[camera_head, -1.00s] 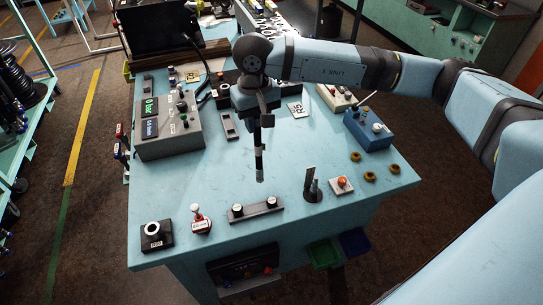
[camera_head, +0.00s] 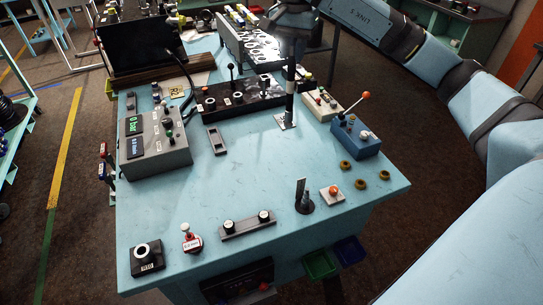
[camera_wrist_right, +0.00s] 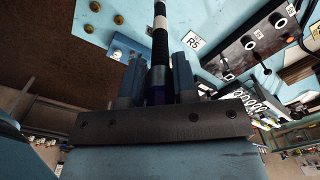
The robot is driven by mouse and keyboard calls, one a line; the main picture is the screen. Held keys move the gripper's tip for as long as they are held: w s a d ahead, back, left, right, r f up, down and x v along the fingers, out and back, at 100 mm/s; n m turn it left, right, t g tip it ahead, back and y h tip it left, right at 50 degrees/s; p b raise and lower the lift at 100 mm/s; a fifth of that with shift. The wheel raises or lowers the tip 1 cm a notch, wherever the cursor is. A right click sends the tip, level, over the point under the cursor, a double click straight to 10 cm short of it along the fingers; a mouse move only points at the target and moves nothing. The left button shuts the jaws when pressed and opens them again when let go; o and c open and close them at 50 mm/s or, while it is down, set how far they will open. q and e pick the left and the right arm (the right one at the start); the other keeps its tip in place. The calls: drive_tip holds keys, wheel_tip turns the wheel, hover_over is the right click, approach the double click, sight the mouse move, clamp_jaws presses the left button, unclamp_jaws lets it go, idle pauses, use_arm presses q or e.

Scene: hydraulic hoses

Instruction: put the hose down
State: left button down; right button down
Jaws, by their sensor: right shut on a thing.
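A short black hose with white bands (camera_head: 290,91) hangs roughly upright from my right gripper (camera_head: 293,38) at the top of the head view. In the right wrist view the hose (camera_wrist_right: 160,42) runs between the two blue fingers of the right gripper (camera_wrist_right: 158,76), which are shut on it. In the head view its lower end appears over the R5 label (camera_head: 285,121) on the blue table (camera_head: 230,190). I cannot tell whether that end touches the table. My left gripper is not in view.
A black valve block (camera_head: 243,97) stands left of the hose. A blue box with an orange-tipped lever (camera_head: 355,137) and a cream switch box (camera_head: 322,105) stand to its right. A grey gauge box (camera_head: 155,138) is at the left. The table's middle is mostly clear.

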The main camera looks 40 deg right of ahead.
sight(289, 110)
wheel_tip(289, 110, down, 16)
drive_tip(key=shift+r+p, duration=0.15)
drive_tip(key=shift+p, duration=0.6)
wheel_tip(289, 110, down, 3)
drive_tip(key=shift+p, duration=0.35)
drive_tip(key=shift+f, duration=0.45)
drive_tip(key=shift+f, duration=0.15)
drive_tip(key=c, duration=0.9)
unclamp_jaws()
